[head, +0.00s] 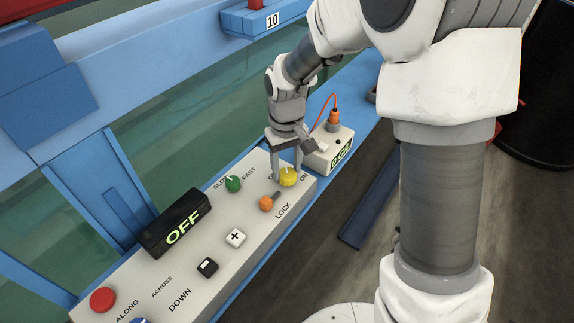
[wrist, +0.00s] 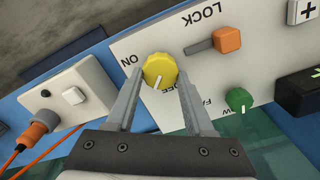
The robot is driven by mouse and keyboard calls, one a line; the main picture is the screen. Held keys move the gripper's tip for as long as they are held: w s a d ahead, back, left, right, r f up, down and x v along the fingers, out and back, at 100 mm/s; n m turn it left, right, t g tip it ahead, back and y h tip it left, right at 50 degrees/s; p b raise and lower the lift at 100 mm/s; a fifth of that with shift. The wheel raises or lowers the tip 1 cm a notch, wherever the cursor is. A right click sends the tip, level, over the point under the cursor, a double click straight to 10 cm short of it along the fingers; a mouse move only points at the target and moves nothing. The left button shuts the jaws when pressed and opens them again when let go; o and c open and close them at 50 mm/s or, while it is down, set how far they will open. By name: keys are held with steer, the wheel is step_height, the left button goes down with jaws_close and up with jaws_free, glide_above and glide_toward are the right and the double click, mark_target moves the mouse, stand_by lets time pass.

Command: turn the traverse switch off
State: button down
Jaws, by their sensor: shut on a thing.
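A yellow round knob (head: 288,179) with a white pointer line sits at the far right end of the sloped grey control panel (head: 200,275), between an ON label and a partly hidden OFF label. My gripper (head: 287,171) reaches down over it, one finger on each side, shut on the knob. In the wrist view the yellow knob (wrist: 159,69) lies between the fingertips of my gripper (wrist: 160,80). Its white line points towards the gripper's palm, between the two labels. A black display box (head: 178,222) on the panel reads OFF in green.
Close by are an orange lever (head: 266,203) marked LOCK and a green knob (head: 233,184) marked SLOW and FAST. Nearer are white and black buttons and a red button (head: 103,299). A small box (head: 330,150) with an orange cable stands just beyond the panel.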

mark_target(286, 173)
steer(key=n+p, duration=0.1)
steer(key=n, duration=0.3)
steer(key=shift+a+r+n, duration=0.1)
steer(key=shift+r+n, duration=0.05)
steer(key=shift+n, duration=0.15)
steer(key=shift+n+p, duration=0.6)
steer(key=shift+n, duration=1.3)
steer(key=shift+c, duration=1.4)
jaws_free()
steer(key=shift+s, duration=0.1)
step_height(286, 173, up, 17)
steer(key=p, duration=0.1)
steer(key=shift+r, duration=0.15)
